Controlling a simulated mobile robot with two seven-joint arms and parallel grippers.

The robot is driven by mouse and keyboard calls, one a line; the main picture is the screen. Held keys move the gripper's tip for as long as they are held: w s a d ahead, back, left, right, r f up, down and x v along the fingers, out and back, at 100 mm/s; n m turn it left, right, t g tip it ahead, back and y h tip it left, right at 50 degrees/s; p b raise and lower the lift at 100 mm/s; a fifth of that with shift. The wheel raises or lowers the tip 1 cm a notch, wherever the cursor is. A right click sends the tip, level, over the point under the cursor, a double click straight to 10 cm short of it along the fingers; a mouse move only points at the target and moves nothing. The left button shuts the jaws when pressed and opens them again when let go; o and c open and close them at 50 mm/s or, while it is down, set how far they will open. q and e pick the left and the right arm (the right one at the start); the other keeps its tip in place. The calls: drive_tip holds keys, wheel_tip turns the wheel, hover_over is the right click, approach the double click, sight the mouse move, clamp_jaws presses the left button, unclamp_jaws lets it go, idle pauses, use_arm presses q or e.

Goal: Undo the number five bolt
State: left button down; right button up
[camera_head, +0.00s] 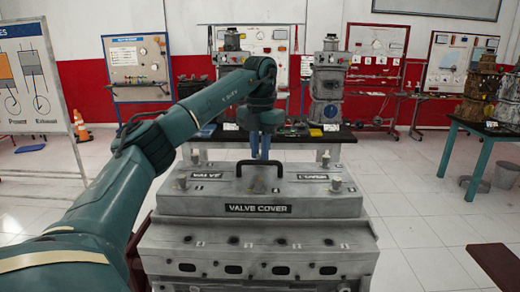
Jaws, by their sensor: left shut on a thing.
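The grey valve cover (312,205) lies on the engine block (210,255) in front of me, with a black handle (260,163) on top. Pale bolts stand at its corners: front left (182,183), front right (336,184), back left (196,158) and back right (326,160). My left gripper (260,156) points down at the cover's back middle, just behind the handle. It is shut on what appears to be a bolt there, which the fingers and handle hide. I cannot read a number five. My right gripper is not in view.
A black-topped table (340,134) with engine models stands behind the cover. A teal-legged table (478,155) stands at the right, and a white board (35,85) at the left. Display boards line the red and white wall. The tiled floor to the right is mostly clear.

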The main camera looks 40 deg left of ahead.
use_arm(q)
drive_tip(key=n, duration=0.7)
drive_tip(key=shift+r, duration=0.1)
drive_tip(key=n, duration=0.6)
drive_tip(key=shift+n, duration=0.4)
drive_tip(key=n, duration=0.4)
drive_tip(key=shift+n, duration=2.7)
drive_tip(key=c, duration=1.3)
unclamp_jaws()
drive_tip(key=shift+c, duration=0.2)
wheel_tip(320, 180, up, 13)
